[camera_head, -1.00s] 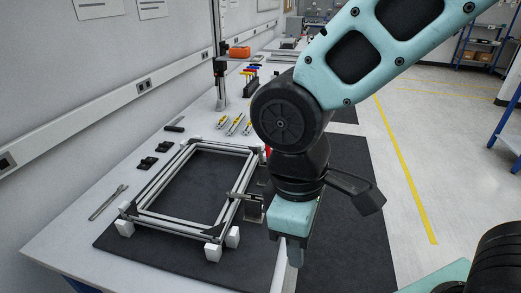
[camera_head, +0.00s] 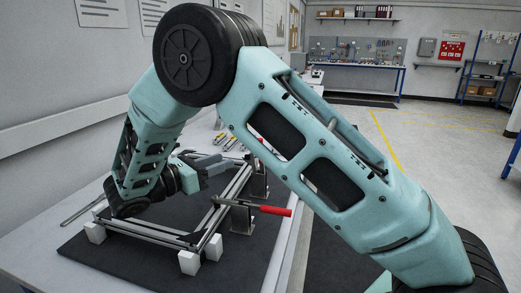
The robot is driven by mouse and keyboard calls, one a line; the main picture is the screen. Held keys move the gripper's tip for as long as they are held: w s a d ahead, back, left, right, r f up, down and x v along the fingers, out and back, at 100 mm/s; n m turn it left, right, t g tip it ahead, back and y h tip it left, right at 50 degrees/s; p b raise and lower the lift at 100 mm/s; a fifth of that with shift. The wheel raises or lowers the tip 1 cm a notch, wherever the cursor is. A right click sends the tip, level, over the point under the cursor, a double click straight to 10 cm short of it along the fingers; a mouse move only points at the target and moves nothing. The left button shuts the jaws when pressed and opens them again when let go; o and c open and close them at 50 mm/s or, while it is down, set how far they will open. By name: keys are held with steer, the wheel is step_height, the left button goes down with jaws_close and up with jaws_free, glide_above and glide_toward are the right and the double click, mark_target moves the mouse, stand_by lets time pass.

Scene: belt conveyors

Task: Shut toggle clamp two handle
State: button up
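A toggle clamp (camera_head: 242,217) stands at the near right side of the aluminium frame (camera_head: 150,233). Its red handle (camera_head: 274,211) lies nearly level and points right, away from the frame. A second clamp (camera_head: 260,180) stands farther back along the same side, partly hidden by my arm; its handle cannot be made out. I cannot tell which one is clamp two. My gripper (camera_head: 212,163) is low over the frame, left of the clamps, pointing right. It is apart from the red handle. Its fingers are too small and overlapped to tell their opening.
The frame rests on white corner blocks (camera_head: 189,262) on a dark mat (camera_head: 120,265). A wrench (camera_head: 82,209) lies at the left of the white table. Several yellow tools (camera_head: 227,142) lie behind. My arm's links hide much of the table's right and back.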

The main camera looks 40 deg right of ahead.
steer(key=w+d+p, duration=0.1)
steer(key=d+p, duration=0.1)
steer(key=d, duration=1.3)
steer(key=shift+d, duration=0.25)
jaws_close()
